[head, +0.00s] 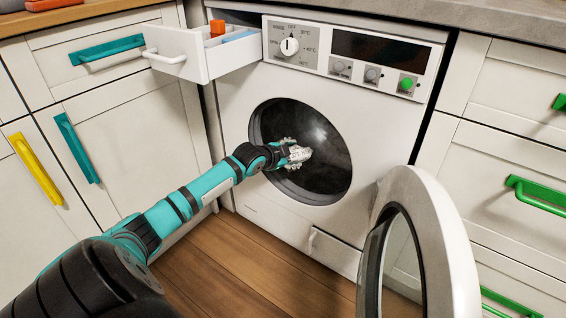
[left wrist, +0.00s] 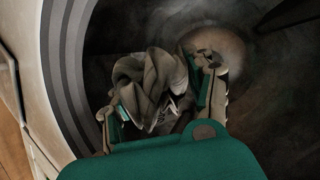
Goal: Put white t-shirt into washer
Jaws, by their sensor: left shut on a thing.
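The white washer (head: 236,115) stands in the middle of the head view. Its round door (head: 447,235) is swung open to the right, and the drum opening (head: 328,135) is uncovered. My left gripper (head: 299,155) reaches into the opening. In the left wrist view my left gripper (left wrist: 165,100) is shut on the crumpled white t-shirt (left wrist: 148,85), which looks greyish in the dark drum. The shirt is bunched between the two fingers, inside the ribbed rim (left wrist: 62,75). In the head view the shirt is hard to tell from the fingers. My right gripper is not in view.
The detergent drawer (head: 180,50) is pulled out at the washer's upper left, with an orange block (head: 217,27) in it. Cabinets with teal, yellow and green handles flank the washer. The wooden floor (head: 235,265) in front is clear. The open door's edge stands right of my arm.

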